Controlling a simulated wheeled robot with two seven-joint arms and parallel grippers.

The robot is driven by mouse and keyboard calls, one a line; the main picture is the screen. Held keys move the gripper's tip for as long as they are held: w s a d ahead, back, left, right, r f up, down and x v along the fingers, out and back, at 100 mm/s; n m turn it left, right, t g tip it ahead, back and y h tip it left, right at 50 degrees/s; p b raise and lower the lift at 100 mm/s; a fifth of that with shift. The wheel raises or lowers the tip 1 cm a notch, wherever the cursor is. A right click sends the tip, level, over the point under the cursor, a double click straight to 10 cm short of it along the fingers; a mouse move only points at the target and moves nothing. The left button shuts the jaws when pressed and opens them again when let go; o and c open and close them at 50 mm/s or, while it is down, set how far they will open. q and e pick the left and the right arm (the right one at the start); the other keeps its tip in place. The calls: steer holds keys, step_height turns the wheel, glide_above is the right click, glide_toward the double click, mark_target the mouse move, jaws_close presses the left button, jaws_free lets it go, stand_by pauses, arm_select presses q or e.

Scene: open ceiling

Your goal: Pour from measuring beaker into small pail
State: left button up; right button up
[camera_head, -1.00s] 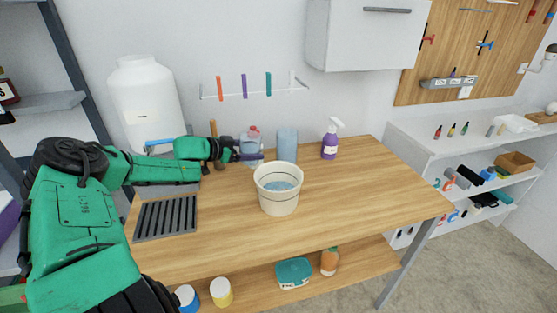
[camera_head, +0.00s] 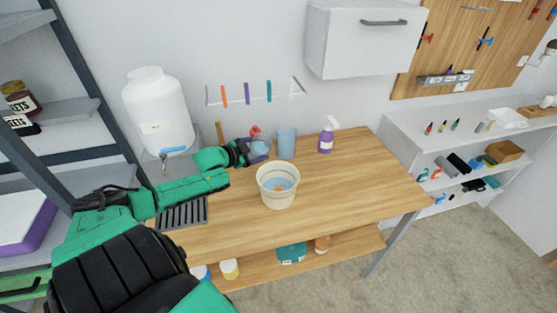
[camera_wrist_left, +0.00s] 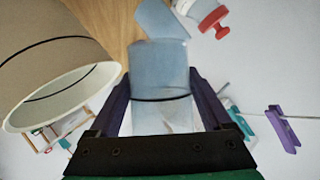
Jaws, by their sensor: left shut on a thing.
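My left gripper (camera_head: 251,153) is shut on the measuring beaker (camera_wrist_left: 160,75), a clear bluish cylinder with a dark line around it. The small pail (camera_head: 278,189) is cream with a dark band and stands upright on the table, right of and nearer than the gripper. Pale blue shows inside it, with a small orange spot. In the left wrist view the pail (camera_wrist_left: 55,60) appears upside down, beside the beaker and apart from it. My right gripper is out of view.
A bottle with a red cap (camera_head: 256,131) is just behind the gripper. A purple spray bottle (camera_head: 326,138) stands farther right. A dark slatted tray (camera_head: 183,214) lies at left. The table's right side (camera_head: 365,180) is clear.

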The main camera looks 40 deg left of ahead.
arm_select(q)
steer(key=shift+d+r, duration=0.3)
steer(key=shift+s+d+r+y, duration=0.15)
steer(key=shift+s+d+y, duration=0.05)
steer(key=shift+s+y, duration=0.1)
steer(key=shift+w+a+m, duration=0.1)
steer(key=shift+w+m, duration=0.15)
steer(key=shift+m, duration=0.05)
steer(key=shift+w, duration=0.1)
steer(key=shift+s+r, duration=0.25)
steer(key=shift+s, duration=0.05)
steer(key=shift+w+m, duration=0.15)
steer(key=shift+m, duration=0.15)
steer(key=shift+w+f, duration=0.1)
steer(key=shift+w, duration=0.05)
steer(key=shift+s+r+y, duration=0.25)
steer(key=shift+y, duration=0.05)
steer(key=shift+s+d, duration=0.1)
steer(key=shift+d, duration=0.15)
steer(key=shift+m+b, duration=0.3)
steer(key=shift+b, duration=0.15)
steer(key=shift+w+a+f, duration=0.25)
steer(key=shift+w+f, duration=0.05)
steer(key=shift+w, duration=0.05)
steer(key=shift+s, duration=0.1)
